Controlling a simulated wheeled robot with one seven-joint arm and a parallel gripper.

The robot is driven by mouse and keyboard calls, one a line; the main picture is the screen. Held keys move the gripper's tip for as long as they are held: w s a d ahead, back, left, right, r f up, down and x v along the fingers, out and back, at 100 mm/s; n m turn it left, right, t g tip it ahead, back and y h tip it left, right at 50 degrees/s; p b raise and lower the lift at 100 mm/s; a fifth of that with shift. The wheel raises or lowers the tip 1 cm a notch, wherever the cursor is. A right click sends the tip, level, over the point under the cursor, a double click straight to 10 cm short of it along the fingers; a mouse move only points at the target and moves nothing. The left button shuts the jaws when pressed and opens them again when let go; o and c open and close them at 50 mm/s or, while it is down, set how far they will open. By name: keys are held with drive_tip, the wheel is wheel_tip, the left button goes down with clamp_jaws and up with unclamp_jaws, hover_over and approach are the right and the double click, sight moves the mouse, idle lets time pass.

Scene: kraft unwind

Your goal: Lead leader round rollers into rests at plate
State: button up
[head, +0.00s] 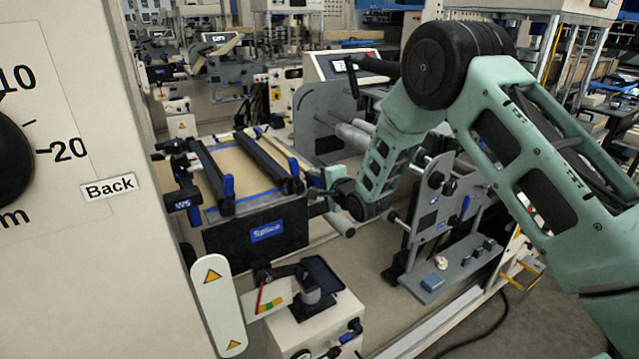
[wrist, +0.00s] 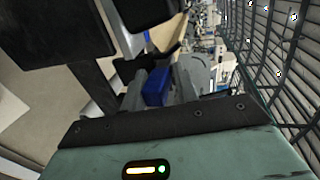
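The splice plate (head: 232,167), tan with blue tape edges, lies on the dark table marked "Splice" (head: 268,232) in the head view. Two dark bars (head: 207,168) and (head: 262,158) cross it, with blue handles at their near ends. I cannot tell whether its tan surface includes the leader. Grey rollers (head: 350,134) lie beyond my forearm, partly hidden by it. My gripper (head: 322,191) is at the table's right edge, small and partly hidden. In the wrist view, dark blocks fill the upper left, with a tan strip (wrist: 166,32) beyond. Its grip is unclear.
A white panel with a dial and "Back" label (head: 109,187) blocks the left. A pedestal (head: 318,325) with a small dark tray stands in front. A grey side frame (head: 437,215) and ledge (head: 455,268) stand right of the table. Wire mesh (wrist: 280,50) lines the wrist view's right.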

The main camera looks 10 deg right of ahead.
drive_tip(key=shift+f, duration=0.1)
clamp_jaws()
drive_tip(key=shift+s+r+p, duration=0.1)
drive_tip(key=shift+r+p, duration=1)
drive_tip(key=shift+r, duration=1.25)
drive_tip(key=shift+f+b, duration=0.15)
drive_tip(key=shift+b, duration=0.25)
drive_tip(key=shift+t+b, duration=0.5)
drive_tip(key=shift+b, duration=0.8)
drive_tip(key=shift+r, duration=0.2)
drive_tip(key=shift+w+d+r+p, duration=0.2)
drive_tip(key=shift+d+r, duration=0.25)
drive_tip(key=shift+d, duration=0.3)
drive_tip(key=shift+w+d+r+p, duration=0.1)
drive_tip(key=shift+w+d+r, duration=0.3)
drive_tip(key=shift+d, duration=0.4)
drive_tip(key=shift+w+d+r+p, duration=0.1)
drive_tip(key=shift+w+d+r, duration=0.1)
drive_tip(key=shift+d+r, duration=0.45)
drive_tip(key=shift+d+f, duration=0.1)
drive_tip(key=shift+f, duration=0.05)
drive_tip(key=shift+s+f+m+t+h+b, duration=0.2)
drive_tip(key=shift+f+t+b, duration=0.35)
drive_tip(key=shift+b, duration=1.15)
drive_tip(key=shift+w+f+m+t+h+b, duration=0.1)
drive_tip(key=shift+f+m+t+b, duration=0.35)
drive_tip(key=shift+b, duration=1.25)
